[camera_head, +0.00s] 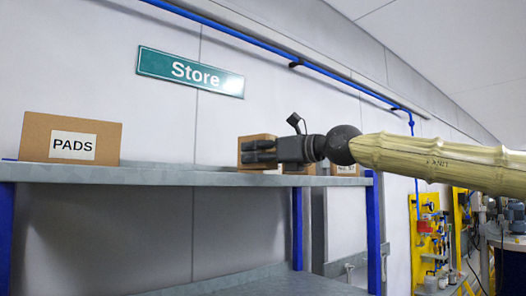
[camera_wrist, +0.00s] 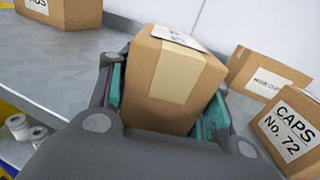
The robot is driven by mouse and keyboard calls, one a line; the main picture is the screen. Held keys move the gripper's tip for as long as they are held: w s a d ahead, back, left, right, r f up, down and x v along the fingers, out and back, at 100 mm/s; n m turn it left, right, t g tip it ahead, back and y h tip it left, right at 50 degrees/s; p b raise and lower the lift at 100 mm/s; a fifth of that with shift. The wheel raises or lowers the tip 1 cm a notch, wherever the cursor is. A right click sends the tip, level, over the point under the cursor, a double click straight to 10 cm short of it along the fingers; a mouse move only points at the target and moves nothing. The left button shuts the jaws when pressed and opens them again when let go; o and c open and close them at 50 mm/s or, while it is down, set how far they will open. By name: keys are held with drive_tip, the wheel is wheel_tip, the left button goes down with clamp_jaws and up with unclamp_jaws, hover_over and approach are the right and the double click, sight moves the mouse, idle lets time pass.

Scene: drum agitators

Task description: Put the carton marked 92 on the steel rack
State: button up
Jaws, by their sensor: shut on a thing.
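My gripper (camera_head: 262,150) is shut on a brown carton (camera_head: 256,138), with its fingers on two sides of it. In the wrist view the held carton (camera_wrist: 175,85) sits tilted in the picture between green finger pads. A white label shows on its far upper face, but its print is too slanted to read, so I cannot tell whether it says 92. The steel rack (camera_head: 210,178) has a grey shelf on blue posts. The carton is at the shelf's surface, over its right part; I cannot tell whether it touches.
A PADS carton (camera_head: 72,139) stands on the shelf's left end. A CAPS No. 72 carton (camera_wrist: 290,128) and another labelled carton (camera_wrist: 256,75) stand to the right of the held one. The shelf between PADS and my gripper is clear. A wall is behind.

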drive_tip(key=shift+w+a+p, duration=0.45)
drive_tip(key=shift+w+a, duration=0.15)
drive_tip(key=shift+w, duration=0.25)
drive_tip(key=shift+w+a+p, duration=0.45)
drive_tip(key=shift+w+a, duration=0.15)
drive_tip(key=shift+w, duration=0.2)
drive_tip(key=shift+w+a+f, duration=0.1)
drive_tip(key=shift+w, duration=0.05)
drive_tip(key=shift+a+f+b, duration=0.1)
drive_tip(key=shift+f+b, duration=0.25)
drive_tip(key=shift+f, duration=0.1)
